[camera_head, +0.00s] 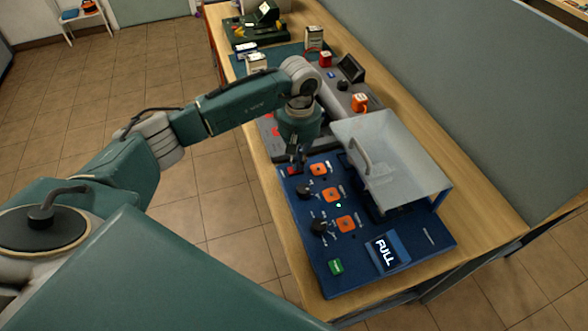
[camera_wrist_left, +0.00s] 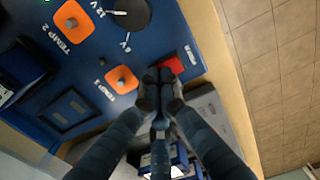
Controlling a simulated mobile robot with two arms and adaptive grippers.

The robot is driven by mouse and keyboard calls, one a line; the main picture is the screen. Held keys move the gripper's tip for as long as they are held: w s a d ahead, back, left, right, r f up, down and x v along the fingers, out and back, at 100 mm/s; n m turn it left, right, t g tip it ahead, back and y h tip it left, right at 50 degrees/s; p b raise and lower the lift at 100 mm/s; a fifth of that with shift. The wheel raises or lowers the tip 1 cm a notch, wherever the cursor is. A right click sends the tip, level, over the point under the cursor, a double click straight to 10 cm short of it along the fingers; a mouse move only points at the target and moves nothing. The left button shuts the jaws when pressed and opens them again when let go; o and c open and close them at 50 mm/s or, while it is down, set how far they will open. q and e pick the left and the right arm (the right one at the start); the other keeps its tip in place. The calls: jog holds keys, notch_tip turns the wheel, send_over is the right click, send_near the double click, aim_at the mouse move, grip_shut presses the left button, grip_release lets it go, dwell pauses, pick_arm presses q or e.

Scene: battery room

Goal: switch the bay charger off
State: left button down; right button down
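The bay charger is a blue panel (camera_head: 335,265) on the bench, with orange knobs, black dials, a lit green light and a display (camera_head: 385,252) reading FULL. A green button (camera_head: 336,266) sits at its near edge. A red switch (camera_head: 292,171) is at its far left corner; it also shows in the left wrist view (camera_wrist_left: 184,63). My left gripper (camera_head: 297,164) points down at this corner. In the left wrist view its fingertips (camera_wrist_left: 161,84) are together, empty, right beside the red switch and partly covering it. I cannot tell whether they touch it. My right gripper is not in view.
A clear lid (camera_head: 392,155) stands raised over the charger's bay at the right. Behind is a grey unit with an orange knob (camera_head: 359,102). Small boxes and a green device (camera_head: 262,22) stand farther back. A grey partition (camera_head: 455,75) runs along the bench. Open floor lies left.

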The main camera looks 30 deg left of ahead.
pick_arm(q)
jog(key=shift+r+p, duration=0.4)
jog(key=shift+r, duration=0.2)
jog(key=shift+r+p, duration=1.15)
jog(key=shift+r, duration=1.65)
jog(key=shift+f, duration=0.1)
